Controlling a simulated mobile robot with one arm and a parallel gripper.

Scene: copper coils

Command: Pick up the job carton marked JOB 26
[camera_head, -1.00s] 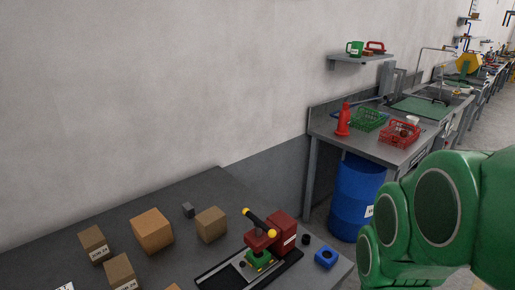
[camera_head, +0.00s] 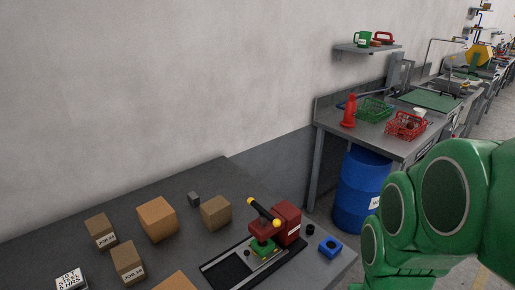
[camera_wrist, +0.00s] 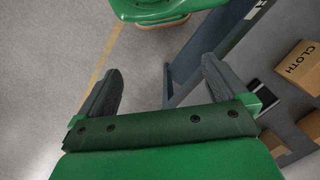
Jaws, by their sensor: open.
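Two small brown cartons with white JOB labels stand on the dark bench at the lower left of the head view. The rear labelled carton (camera_head: 99,226) is to the left, and the front labelled carton (camera_head: 126,256) is nearer and to its right. Their numbers are too small to read surely, so I cannot tell which is JOB 26. My gripper (camera_wrist: 160,66) shows in the wrist view, open and empty, with its two dark fingers wide apart over the floor beside a bench. It is apart from any carton. In the head view only my green arm shows.
A blue barrel (camera_head: 362,190) stands beyond. A CLOTH carton (camera_wrist: 300,65) shows in the wrist view.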

